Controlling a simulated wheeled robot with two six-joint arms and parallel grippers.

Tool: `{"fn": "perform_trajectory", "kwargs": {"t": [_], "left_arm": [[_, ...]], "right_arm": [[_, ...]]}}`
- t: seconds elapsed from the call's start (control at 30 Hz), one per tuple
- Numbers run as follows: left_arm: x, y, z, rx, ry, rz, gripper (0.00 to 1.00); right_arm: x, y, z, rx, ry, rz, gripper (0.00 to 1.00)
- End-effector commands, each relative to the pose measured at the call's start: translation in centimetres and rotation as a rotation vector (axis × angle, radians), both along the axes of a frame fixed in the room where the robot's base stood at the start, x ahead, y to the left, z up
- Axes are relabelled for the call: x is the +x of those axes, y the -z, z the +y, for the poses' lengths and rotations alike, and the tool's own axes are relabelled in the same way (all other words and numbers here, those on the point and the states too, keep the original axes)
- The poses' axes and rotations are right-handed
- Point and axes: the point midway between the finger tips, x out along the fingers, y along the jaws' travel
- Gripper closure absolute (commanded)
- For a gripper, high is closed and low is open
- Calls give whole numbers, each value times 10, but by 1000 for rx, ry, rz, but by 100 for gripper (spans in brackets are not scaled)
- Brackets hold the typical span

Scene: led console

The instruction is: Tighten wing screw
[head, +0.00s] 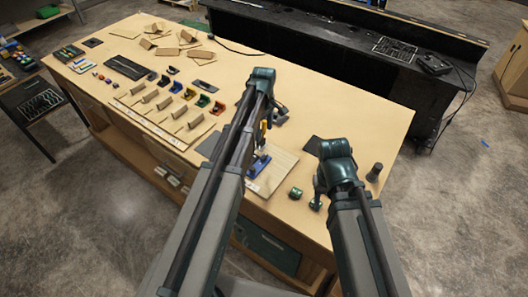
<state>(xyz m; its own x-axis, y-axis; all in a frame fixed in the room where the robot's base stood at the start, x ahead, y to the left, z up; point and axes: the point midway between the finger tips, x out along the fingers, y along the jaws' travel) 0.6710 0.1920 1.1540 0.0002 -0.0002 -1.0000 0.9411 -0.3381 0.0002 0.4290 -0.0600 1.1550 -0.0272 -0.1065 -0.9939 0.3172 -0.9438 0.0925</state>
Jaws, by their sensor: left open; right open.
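A small blue fixture (259,165) stands on a light wooden board (281,166) near the middle of the table. A yellow part (263,128) shows above it, partly behind my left arm. I cannot make out the wing screw at this size. My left gripper (262,146) points down close above the blue fixture. My own arm hides much of it, and I cannot tell whether it touches anything. My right gripper (316,202) hangs low over the table's right part, beside a small green object (295,193). Both grippers are open.
The wooden table (375,122) is bare at its right back. A dark cylinder (375,172) stands right of my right arm. Several coloured pieces (203,101) and wooden blocks (166,103) lie to the left. A black bench (330,50) stands behind.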

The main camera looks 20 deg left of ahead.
Motion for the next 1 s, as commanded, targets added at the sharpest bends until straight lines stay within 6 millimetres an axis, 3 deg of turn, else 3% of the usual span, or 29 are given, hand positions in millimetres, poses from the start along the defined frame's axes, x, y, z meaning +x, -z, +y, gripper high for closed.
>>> {"fn": "perform_trajectory", "kwargs": {"t": [0.27,1.0], "left_arm": [[0,24,0,0,3,0,20],[0,126,-1,0,3,0,20]], "right_arm": [[0,24,0,0,2,-1,50],[1,126,0,-2,-11,-2,50]]}}
